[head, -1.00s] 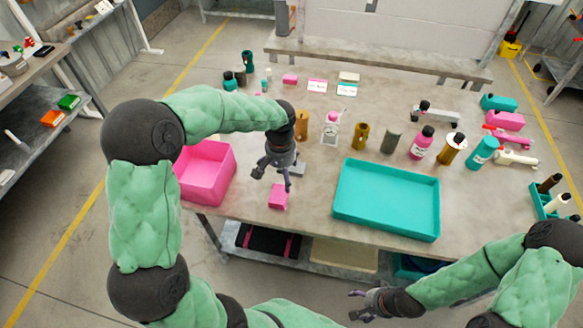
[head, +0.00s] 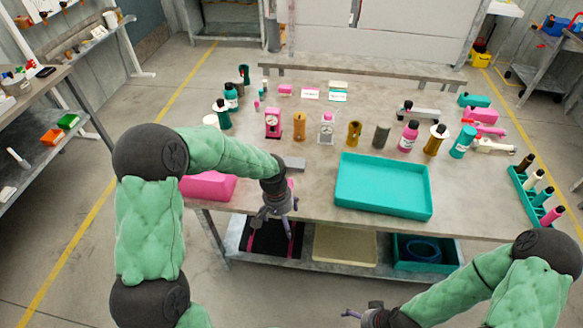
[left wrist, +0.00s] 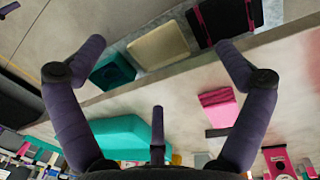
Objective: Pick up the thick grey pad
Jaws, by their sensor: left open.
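The thick grey pad (head: 293,163) lies flat on the table, just beyond my left gripper in the head view. In the left wrist view a grey patch (left wrist: 202,160) at the bottom edge, partly hidden by the gripper, looks like it. My left gripper (head: 278,222) is open and empty, near the table's front edge and apart from the pad. Its spread fingers (left wrist: 158,65) fill the left wrist view. My right gripper (head: 352,314) is low at the bottom of the head view, in front of the table; its jaw state is unclear.
A pink bin (head: 208,187) is left of the gripper, partly behind my arm. A teal tray (head: 383,211) is to the right. Several bottles and cylinders stand behind. A lower shelf holds a beige tray (head: 345,246).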

